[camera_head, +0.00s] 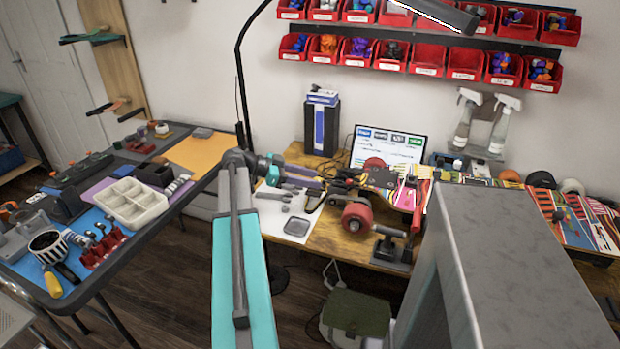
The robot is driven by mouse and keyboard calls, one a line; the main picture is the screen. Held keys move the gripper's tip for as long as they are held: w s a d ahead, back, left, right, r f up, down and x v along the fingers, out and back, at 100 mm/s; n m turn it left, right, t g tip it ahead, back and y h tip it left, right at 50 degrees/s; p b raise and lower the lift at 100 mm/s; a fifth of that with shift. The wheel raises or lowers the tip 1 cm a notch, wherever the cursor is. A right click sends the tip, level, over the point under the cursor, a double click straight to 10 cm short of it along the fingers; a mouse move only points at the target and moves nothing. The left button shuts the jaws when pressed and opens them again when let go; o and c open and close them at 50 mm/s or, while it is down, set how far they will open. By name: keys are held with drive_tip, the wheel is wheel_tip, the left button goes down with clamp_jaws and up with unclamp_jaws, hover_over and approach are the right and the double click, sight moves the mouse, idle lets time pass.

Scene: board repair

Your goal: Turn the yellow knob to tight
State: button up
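I cannot make out the yellow knob for certain; small yellow parts show near the skateboard's truck (340,190), too small to tell apart. The skateboard has red wheels, a near one (358,222) and a far one (374,164), and sits on a dark stand (392,254) on the wooden bench. My teal arm rises in the middle and bends right at its wrist. My gripper (322,184) seems to be at the left end of the skateboard, by the truck. Its fingers are too small and mixed with other parts to show whether they are open, shut or touching anything.
A white sheet (285,222) with tools lies on the bench (332,240) left of the skateboard. A laptop (388,146) and spray bottles (503,122) stand behind. A grey box-like body (540,270) blocks the lower right. A cluttered table (112,272) stands left.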

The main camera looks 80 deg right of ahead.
drive_tip(key=shift+c, duration=0.5)
clamp_jaws()
drive_tip(key=shift+f, duration=0.1)
drive_tip(key=shift+s+a+n+h+b, duration=0.15)
drive_tip(key=shift+n+h+b, duration=0.15)
drive_tip(key=shift+b, duration=0.2)
drive_tip(key=shift+f+n+t+h+b, duration=0.1)
drive_tip(key=shift+n+t+h+b, duration=0.2)
drive_tip(key=shift+t+b, duration=0.15)
drive_tip(key=shift+s+a+n+t+h+b, duration=0.1)
drive_tip(key=shift+a+n+t+h+b, duration=0.15)
drive_tip(key=shift+n+h+b, duration=0.5)
drive_tip(key=shift+d, duration=0.1)
drive_tip(key=shift+o, duration=0.5)
unclamp_jaws()
